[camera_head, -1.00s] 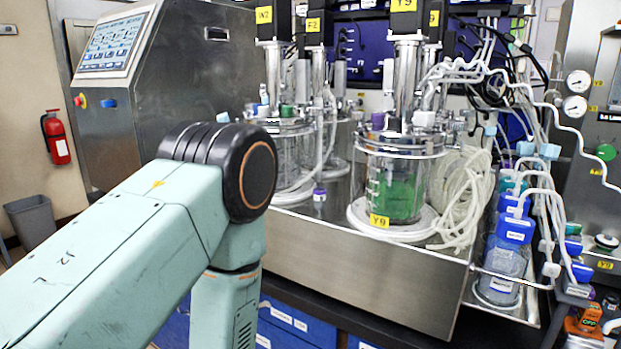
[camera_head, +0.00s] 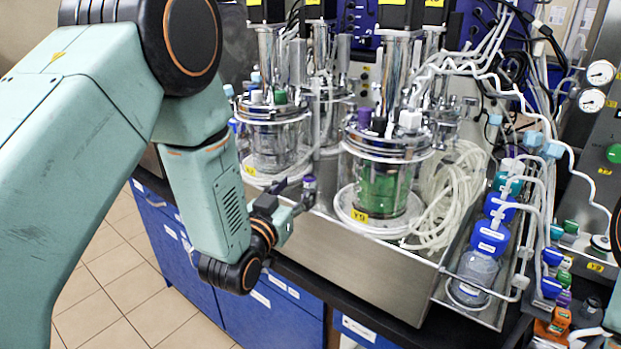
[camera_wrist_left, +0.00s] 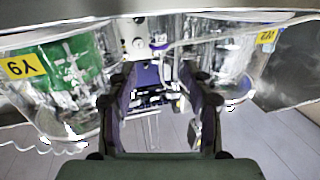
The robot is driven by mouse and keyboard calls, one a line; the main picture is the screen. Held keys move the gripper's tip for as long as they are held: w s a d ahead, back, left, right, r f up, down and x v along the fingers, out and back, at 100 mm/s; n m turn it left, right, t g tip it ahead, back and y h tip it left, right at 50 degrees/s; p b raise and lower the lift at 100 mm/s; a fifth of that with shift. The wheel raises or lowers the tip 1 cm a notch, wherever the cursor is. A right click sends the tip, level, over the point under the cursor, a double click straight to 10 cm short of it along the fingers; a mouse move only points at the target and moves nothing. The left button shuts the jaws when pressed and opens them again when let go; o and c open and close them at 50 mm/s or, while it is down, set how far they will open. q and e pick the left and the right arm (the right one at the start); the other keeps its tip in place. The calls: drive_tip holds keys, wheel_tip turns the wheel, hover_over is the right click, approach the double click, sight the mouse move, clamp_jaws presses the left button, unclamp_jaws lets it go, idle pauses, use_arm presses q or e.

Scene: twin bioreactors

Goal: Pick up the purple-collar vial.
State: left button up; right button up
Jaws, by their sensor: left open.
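The purple-collar vial (camera_head: 310,184) is a small vial with a purple band, at the front of the steel bench between the two glass vessels. In the left wrist view its purple band (camera_wrist_left: 159,46) shows just beyond the fingertips, roughly centred between them. My left gripper (camera_head: 300,194) reaches in from the left, right beside the vial. It is open, with the two fingers apart in the wrist view (camera_wrist_left: 160,80) and nothing held between them. The fingers partly hide the vial's lower part in the head view. My right gripper is not in view.
The Y9 vessel (camera_head: 381,185) with green contents stands right of the vial, and another glass vessel (camera_head: 272,140) stands left. Coiled clear tubing (camera_head: 448,205) and blue-capped bottles (camera_head: 478,262) are farther right. The bench's steel front (camera_head: 345,268) drops below the gripper.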

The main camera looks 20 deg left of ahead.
sight(308, 181)
use_arm(q)
drive_tip(key=w, duration=0.4)
drive_tip(key=w+d+f, duration=0.1)
drive_tip(key=w, duration=0.1)
drive_tip(key=shift+w+f+p, duration=0.1)
drive_tip(key=shift+w+p, duration=0.05)
drive_tip(key=shift+p, duration=0.25)
drive_tip(key=shift+w, duration=0.3)
drive_tip(key=shift+w+a+f, duration=0.15)
drive_tip(key=shift+w+a, duration=0.15)
drive_tip(key=shift+w, duration=0.05)
drive_tip(key=shift+d, duration=0.35)
drive_tip(key=c, duration=0.3)
drive_tip(key=shift+a, duration=0.25)
drive_tip(key=c, duration=0.6)
drive_tip(key=shift+d, duration=0.1)
